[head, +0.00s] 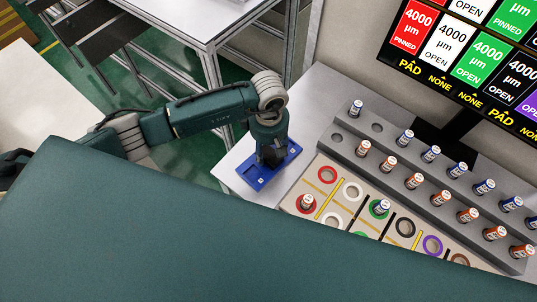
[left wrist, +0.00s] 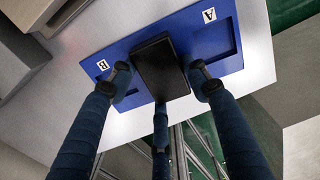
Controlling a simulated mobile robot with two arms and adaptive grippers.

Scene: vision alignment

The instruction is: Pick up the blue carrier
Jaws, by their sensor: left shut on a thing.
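The blue carrier (head: 263,183) is a flat blue plate at the left end of the white table in the head view. In the left wrist view the blue carrier (left wrist: 187,27) shows labels A and B, recessed pockets and a black block (left wrist: 160,68) at its middle. My left gripper (head: 270,156) is over the carrier, pointing down. In the left wrist view the fingers of my left gripper (left wrist: 160,85) are closed around the black block. I cannot tell whether the plate touches the table. My right gripper is not in view.
Right of the carrier is a grey rack (head: 400,160) with several small cylinders. A beige board with coloured rings (head: 352,190) lies before it. A screen (head: 470,60) stands behind. The white table's left edge is close to the carrier. My own dark green body fills the foreground.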

